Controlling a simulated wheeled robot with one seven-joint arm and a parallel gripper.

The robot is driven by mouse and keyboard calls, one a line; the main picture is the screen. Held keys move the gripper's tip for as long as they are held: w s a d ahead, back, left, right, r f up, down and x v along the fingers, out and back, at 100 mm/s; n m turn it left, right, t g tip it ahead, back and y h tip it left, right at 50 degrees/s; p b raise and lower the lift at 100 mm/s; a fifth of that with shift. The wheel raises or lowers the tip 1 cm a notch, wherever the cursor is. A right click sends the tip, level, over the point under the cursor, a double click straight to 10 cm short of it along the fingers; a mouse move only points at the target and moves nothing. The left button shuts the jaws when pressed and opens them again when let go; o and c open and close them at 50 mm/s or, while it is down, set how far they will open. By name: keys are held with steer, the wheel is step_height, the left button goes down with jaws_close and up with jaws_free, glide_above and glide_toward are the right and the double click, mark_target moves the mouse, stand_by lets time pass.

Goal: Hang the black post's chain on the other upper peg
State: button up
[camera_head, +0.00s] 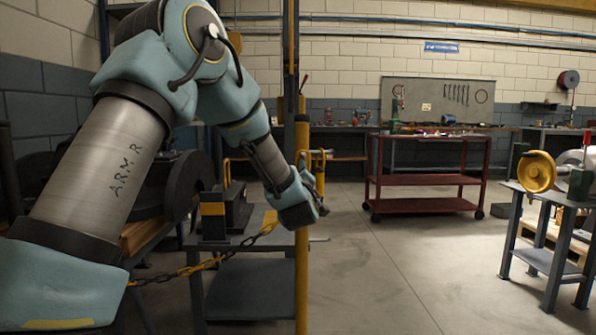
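A chain of dark and yellow links (205,265) hangs slack, rising from behind my arm at lower left to near the yellow post (301,275). Its right end is by my gripper (312,208); I cannot tell whether it is held or hooked. My gripper is in front of the yellow post, its fingers too small and dark to read. A yellow peg or hook (321,160) shows right of the post's upper part, another yellow bracket (228,170) to its left. A dark upright (9,180) at the left edge may be the black post; the chain's far end is hidden.
A small grey table (250,242) behind the chain bears a black and yellow block (226,212). A red cart (425,180) stands at the back, a grey bench (548,255) with a yellow wheel (536,171) at right. The floor between is clear.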

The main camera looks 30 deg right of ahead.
steer(key=shift+o, duration=1.4)
steer(key=v, duration=1.1)
steer(key=w+a+f+m+g+y, duration=0.2)
steer(key=a+f+g, duration=0.3)
steer(key=a, duration=0.4)
steer(key=w+a+f+m+g+y, duration=0.2)
steer(key=a+f+g+y, duration=0.1)
steer(key=a+f, duration=0.5)
steer(key=s+a+f+g+y, duration=0.2)
steer(key=s+a+g, duration=0.2)
steer(key=s+a, duration=0.45)
steer(key=s+a+f+g+y, duration=0.25)
steer(key=s+a+g, duration=0.2)
steer(key=a, duration=0.75)
step_height(320, 180, up, 30)
steer(key=s+a+p, duration=0.1)
steer(key=s+p, duration=0.1)
steer(key=p, duration=2.8)
steer(key=shift+a, duration=0.2)
